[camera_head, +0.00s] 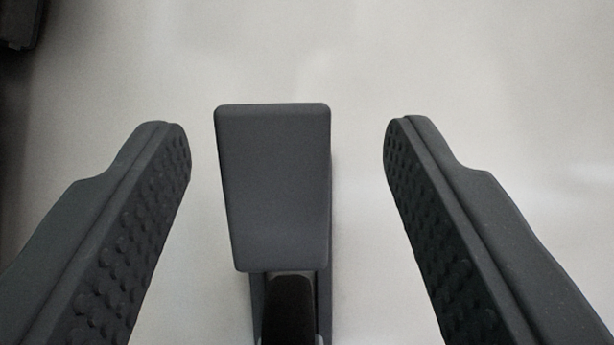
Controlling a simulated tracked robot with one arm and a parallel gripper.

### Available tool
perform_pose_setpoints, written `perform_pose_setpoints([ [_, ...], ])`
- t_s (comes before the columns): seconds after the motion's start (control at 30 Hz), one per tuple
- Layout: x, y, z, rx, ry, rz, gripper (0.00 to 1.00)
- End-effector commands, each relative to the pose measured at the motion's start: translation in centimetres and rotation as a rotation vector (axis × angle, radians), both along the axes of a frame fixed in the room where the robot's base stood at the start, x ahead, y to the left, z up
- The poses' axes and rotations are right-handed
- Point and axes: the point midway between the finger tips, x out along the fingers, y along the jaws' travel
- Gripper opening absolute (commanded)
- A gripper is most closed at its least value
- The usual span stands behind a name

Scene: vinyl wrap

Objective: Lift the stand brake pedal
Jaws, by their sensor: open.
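The brake pedal (275,185) is a dark grey, rounded rectangular plate near the middle of the view, seen from above. A dark arm or bracket runs from under its near edge towards the bottom of the picture. My gripper (287,150) is open, with one dark, studded finger to the left of the pedal and the other to the right. Both fingers are apart from the pedal, with the gap on the left smaller than the gap on the right. Nothing is held. The lower part of the stand is out of view.
A pale, smooth floor (480,60) surrounds the pedal and is clear beyond the fingertips. A dark object (20,22), cut off by the frame, is at the top left corner, with a dark strip along the left edge below it.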

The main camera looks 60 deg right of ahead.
Motion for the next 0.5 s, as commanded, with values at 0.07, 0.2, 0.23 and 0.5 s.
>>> perform_pose_setpoints([
  [0.07, 0.1, -0.3, 0.5, -0.001, -0.001, -0.001, 0.53],
  [0.2, 0.6, -1.3, 2.4, -0.001, -0.003, -0.002, 0.53],
  [0.23, 0.7, -1.6, 2.9, -0.001, -0.003, -0.002, 0.53],
  [0.5, 1.6, -4.4, 7.8, -0.002, -0.004, -0.003, 0.53],
])
